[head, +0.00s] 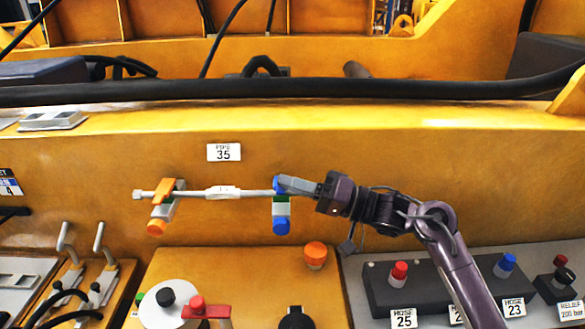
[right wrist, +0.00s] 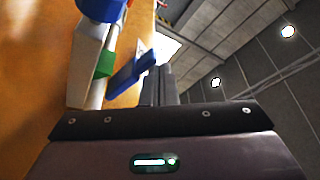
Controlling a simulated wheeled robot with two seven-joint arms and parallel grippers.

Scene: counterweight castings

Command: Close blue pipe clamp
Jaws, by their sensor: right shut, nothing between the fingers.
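The blue pipe clamp (head: 281,226) sits on the right end of a thin white pipe (head: 250,192) on the yellow wall. It has a blue knob below, a grey body, a green band and a blue top part partly hidden by my right gripper. My right gripper (head: 281,184) is shut and empty, its fingertips at that top part. In the right wrist view, the clamp's blue lever (right wrist: 132,78) sticks out at an angle beside the shut fingers (right wrist: 158,86); I cannot tell whether they touch. The green band (right wrist: 104,64) shows behind it. My left gripper is out of view.
An orange clamp (head: 165,186) holds the pipe's left part. A label reading 35 (head: 223,152) is above the pipe. Below stand an orange knob (head: 316,254), a red handle (head: 205,311) and a dark box (head: 440,285) with red and blue knobs. A black hose (head: 300,91) runs above.

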